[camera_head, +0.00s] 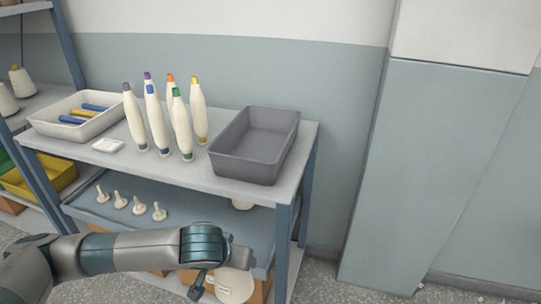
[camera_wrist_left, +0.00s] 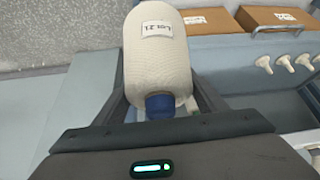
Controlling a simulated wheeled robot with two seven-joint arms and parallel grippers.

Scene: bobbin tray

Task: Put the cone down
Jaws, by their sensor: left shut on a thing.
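In the left wrist view, a cream yarn cone (camera_wrist_left: 160,50) with a blue tip and a white lot label sits between the two fingers of my left gripper (camera_wrist_left: 160,88), which is shut on it. In the head view the cone (camera_head: 235,287) shows low, below my left gripper (camera_head: 222,272), in front of the shelf rack; the wrist hides part of it. My right gripper is in neither view.
The rack's top shelf (camera_head: 205,180) holds several upright bobbins (camera_head: 158,120), a white tray (camera_head: 45,122) with coloured bobbins, and an empty grey bin (camera_head: 220,152). A blue tray (camera_head: 180,205) below holds several pegs. Cardboard boxes (camera_wrist_left: 275,18) stand low down.

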